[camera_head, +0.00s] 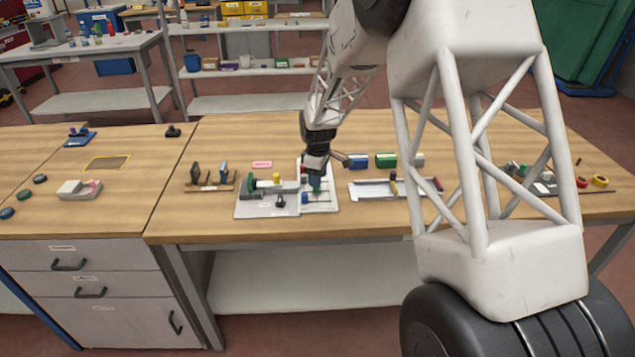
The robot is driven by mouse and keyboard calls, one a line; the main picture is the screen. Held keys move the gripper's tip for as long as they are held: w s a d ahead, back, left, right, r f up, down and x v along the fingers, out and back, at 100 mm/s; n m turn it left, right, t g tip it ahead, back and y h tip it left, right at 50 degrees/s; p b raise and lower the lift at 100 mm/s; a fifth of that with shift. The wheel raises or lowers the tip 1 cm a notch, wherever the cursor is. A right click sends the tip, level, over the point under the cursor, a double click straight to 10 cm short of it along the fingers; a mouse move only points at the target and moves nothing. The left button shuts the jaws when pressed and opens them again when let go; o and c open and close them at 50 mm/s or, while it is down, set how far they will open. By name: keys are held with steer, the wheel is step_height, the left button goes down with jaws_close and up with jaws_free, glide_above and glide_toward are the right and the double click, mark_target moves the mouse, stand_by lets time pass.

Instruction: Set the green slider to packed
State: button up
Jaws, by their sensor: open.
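A pale panel (318,205) lies on the wooden workbench in the middle of the head view, with thin dark lines on it. A small green piece (314,184) shows on this panel, directly below my gripper (316,174); it looks like the green slider, but it is too small to be sure. My gripper points down over it with its jaws open. I cannot tell whether the fingers touch the piece. The gripper hides part of the panel's back end. Any "packed" marking is too small to read.
Left of the panel is a grey plate (262,209) with a yellow knob (276,178). A wooden rack (209,187) stands further left.

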steer(key=shift+r, duration=2.5)
steer(key=shift+s+d+r, duration=0.1)
steer(key=shift+s+r, duration=0.1)
steer(key=shift+r, duration=0.05)
steer(key=s+d+r+m+t, duration=0.1)
steer(key=s+d+r+m, duration=0.3)
steer(key=s+r, duration=0.6)
steer(key=s+d+r+m, duration=0.35)
steer(key=s+r, duration=0.25)
steer(key=s, duration=0.8)
steer(key=s+d+m, duration=0.2)
steer(key=s+m, duration=0.1)
steer(key=s, duration=0.9)
steer(key=s+d+m+t, duration=0.1)
steer(key=s+d+m, duration=0.2)
steer(key=s, duration=1)
steer(key=shift+s+d+r+t, duration=0.15)
steer(key=shift+s+r+t, duration=0.15)
steer(key=shift+r, duration=0.15)
steer(key=shift+w, duration=0.1)
